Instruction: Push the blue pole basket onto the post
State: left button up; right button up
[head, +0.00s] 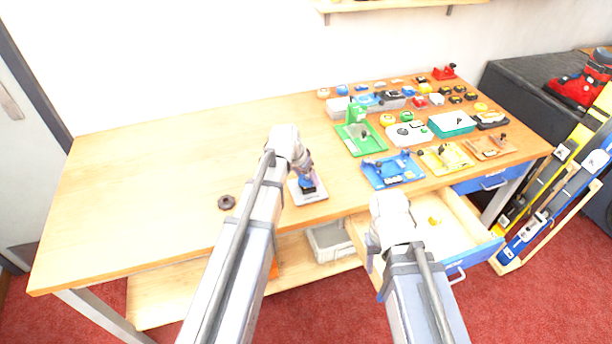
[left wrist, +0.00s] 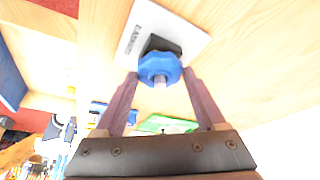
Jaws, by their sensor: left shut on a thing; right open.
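The blue pole basket (left wrist: 160,68) is a scalloped blue disc between the fingertips of my left gripper (left wrist: 160,80). A pale round tip, which looks like the post (left wrist: 160,82), shows at its middle. Behind the basket is a black block on a white labelled plate (left wrist: 185,25). In the head view my left gripper (head: 307,176) is shut on the basket (head: 308,181), above the plate (head: 309,198) near the bench's front edge. How far down the post the basket sits cannot be told. My right gripper (head: 388,208) is over the open drawer, its fingers mostly hidden by the arm.
A dark round part (head: 226,202) lies left of the plate. A blue tray (head: 392,170), a green tray (head: 360,139) and several small parts crowd the bench's right side. The open drawer (head: 460,222) juts out at the front right. The bench's left half is clear.

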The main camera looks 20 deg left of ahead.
aim_at(306, 176)
pick_arm(q)
jog(key=shift+f+b, duration=0.35)
jog(key=shift+f, duration=0.05)
dwell(0.4)
jog(key=o, duration=1.3)
notch_tip(306, 176, up, 8)
jog(key=p, duration=0.7)
jog(key=shift+f+p, duration=0.2)
jog(key=shift+p, duration=0.1)
notch_tip(306, 176, up, 4)
jog(key=p, duration=0.4)
